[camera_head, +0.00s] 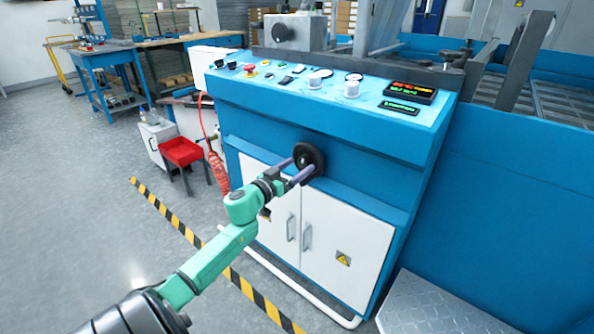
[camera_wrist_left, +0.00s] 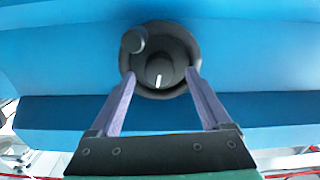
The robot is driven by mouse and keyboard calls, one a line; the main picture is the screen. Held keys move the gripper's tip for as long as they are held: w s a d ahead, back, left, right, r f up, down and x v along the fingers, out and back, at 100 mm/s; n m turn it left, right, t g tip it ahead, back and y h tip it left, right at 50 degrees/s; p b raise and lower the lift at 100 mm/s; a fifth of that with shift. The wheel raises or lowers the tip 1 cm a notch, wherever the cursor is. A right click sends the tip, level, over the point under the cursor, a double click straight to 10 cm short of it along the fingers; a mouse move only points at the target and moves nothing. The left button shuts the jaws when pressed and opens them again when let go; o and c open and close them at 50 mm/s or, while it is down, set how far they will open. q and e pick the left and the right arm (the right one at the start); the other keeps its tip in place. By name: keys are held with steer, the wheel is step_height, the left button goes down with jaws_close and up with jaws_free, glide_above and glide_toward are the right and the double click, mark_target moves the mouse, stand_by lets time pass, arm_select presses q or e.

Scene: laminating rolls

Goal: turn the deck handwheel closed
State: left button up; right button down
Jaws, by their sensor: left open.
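The deck handwheel (camera_head: 309,158) is a black round wheel on the front of the blue machine, below the control panel. In the left wrist view the handwheel (camera_wrist_left: 160,62) shows face on, with a round knob (camera_wrist_left: 134,40) at its upper left and a white mark on its hub. My left gripper (camera_head: 302,168) is open, and its two purple fingers point at the wheel. In the left wrist view the fingertips of the left gripper (camera_wrist_left: 160,74) lie at the left and right sides of the wheel's rim. I cannot tell whether they touch it. My right gripper is not in view.
The control panel (camera_head: 330,85) with knobs, buttons and lit displays slopes above the wheel. White cabinet doors (camera_head: 320,235) are below it. A red bin (camera_head: 181,152) and a coiled red hose (camera_head: 218,172) are to the left. A metal step (camera_head: 440,305) is at lower right.

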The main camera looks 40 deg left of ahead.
arm_select(q)
steer(key=shift+w, duration=0.15)
steer(key=shift+r, duration=0.1)
jaws_close()
